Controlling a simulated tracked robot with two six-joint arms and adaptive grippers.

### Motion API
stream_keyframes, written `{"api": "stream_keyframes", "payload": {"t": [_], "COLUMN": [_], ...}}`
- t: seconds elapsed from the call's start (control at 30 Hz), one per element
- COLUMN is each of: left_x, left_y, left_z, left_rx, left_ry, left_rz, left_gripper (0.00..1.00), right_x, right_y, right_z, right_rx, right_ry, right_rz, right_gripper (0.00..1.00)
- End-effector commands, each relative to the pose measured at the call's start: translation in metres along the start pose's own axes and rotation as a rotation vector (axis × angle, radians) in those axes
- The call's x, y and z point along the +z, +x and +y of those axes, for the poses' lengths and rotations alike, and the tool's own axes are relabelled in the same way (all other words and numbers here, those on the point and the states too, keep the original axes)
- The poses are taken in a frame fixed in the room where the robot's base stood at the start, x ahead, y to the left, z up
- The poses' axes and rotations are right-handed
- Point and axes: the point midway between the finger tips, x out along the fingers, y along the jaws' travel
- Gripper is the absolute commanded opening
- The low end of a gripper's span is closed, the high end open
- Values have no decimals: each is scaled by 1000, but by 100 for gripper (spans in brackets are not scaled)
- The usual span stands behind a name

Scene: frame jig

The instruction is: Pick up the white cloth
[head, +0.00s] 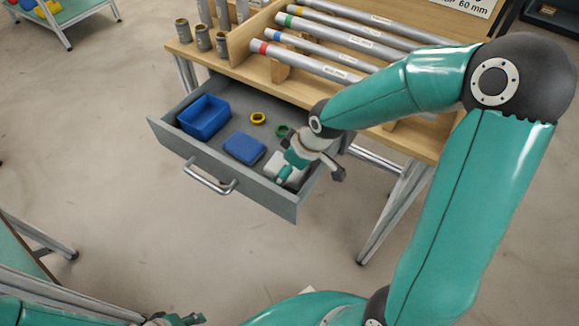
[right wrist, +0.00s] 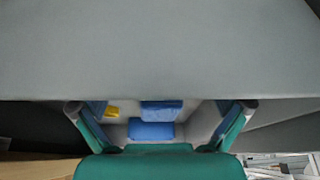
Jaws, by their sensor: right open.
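The white cloth (head: 294,178) lies in the right front part of the open grey drawer (head: 215,172), partly hidden by my right gripper. My right gripper (head: 310,175) is over that corner of the drawer, its fingers spread with nothing between them. I cannot tell whether it touches the cloth. In the right wrist view the right gripper (right wrist: 160,105) shows both fingers wide apart, and I cannot make out the cloth there. My left gripper (head: 178,319) is at the bottom edge of the head view, too small and cut off to read its opening.
The drawer also holds a blue bin (head: 205,117), a blue block (head: 244,149), a yellow ring (head: 258,118) and a green ring (head: 282,131). Its front wall stands close to the right gripper. The wooden bench (head: 420,142) with several grey tubes is behind.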

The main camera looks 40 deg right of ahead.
Motion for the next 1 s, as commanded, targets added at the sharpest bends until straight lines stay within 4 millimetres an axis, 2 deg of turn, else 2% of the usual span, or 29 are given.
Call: {"api": "stream_keyframes", "payload": {"t": [0.37, 0.7, 1.0], "left_x": [0, 0, 0], "left_y": [1, 1, 0], "left_z": [0, 0, 0], "left_rx": [0, 0, 0], "left_ry": [0, 0, 0], "left_rz": [0, 0, 0], "left_gripper": [40, 40, 40], "right_x": [0, 1, 1], "right_y": [1, 1, 0], "right_z": [0, 0, 0], "right_rx": [0, 0, 1], "right_ry": [0, 1, 1], "right_rz": [0, 0, 0], "right_gripper": [100, 45, 43]}}
